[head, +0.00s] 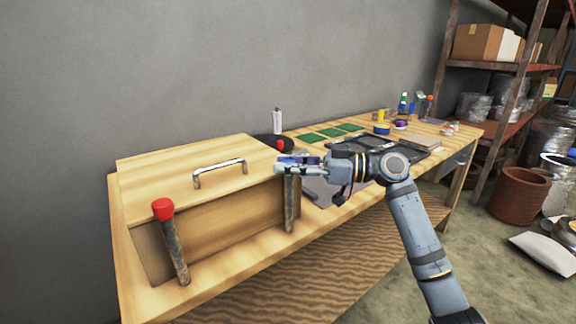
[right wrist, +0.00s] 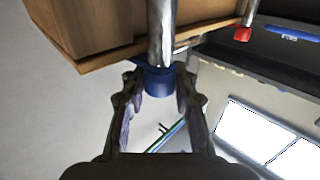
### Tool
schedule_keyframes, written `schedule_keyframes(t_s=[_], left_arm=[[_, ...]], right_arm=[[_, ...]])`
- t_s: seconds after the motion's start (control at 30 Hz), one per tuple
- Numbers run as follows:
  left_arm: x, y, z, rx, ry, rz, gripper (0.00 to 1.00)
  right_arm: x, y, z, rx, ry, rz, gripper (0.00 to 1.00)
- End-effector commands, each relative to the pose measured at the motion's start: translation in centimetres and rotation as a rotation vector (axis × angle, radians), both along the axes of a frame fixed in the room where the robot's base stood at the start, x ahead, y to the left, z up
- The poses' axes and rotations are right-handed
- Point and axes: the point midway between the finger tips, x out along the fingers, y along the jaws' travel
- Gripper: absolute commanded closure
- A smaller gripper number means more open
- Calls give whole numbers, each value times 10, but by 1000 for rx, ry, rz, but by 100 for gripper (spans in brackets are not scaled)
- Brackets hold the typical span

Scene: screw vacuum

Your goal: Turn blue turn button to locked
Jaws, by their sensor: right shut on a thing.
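The blue turn button (right wrist: 158,82) is a blue cap on the end of a grey metal post (right wrist: 161,30), seen in the right wrist view. In the head view the post (head: 290,200) stands upright at the right front corner of the wooden box (head: 225,220), and its cap is largely hidden by my gripper. My right gripper (head: 281,165) reaches in from the right at the post's top. In the right wrist view its two fingers (right wrist: 157,85) are on either side of the blue button, shut on it. My left gripper is not in view.
A red-capped post (head: 163,210) leans at the box's left front. The box lid has a metal handle (head: 220,172). Green boards (head: 330,133), a blue tape roll (head: 382,129) and small bottles stand farther along the bench. A shelf (head: 500,66) is at the right.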

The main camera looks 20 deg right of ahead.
Motion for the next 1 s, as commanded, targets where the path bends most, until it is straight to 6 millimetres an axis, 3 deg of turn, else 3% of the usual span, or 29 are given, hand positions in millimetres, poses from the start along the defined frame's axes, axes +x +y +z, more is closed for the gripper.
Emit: schedule_keyframes(t_s=[0.57,0.6,0.73,1.0], left_arm=[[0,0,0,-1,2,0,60],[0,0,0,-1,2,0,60],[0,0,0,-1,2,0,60],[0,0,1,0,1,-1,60]], right_arm=[[0,0,-2,-2,4,4,100],[0,0,-2,-3,3,3,67],[0,0,-2,-2,3,3,49],[0,0,-1,-1,2,2,48]])
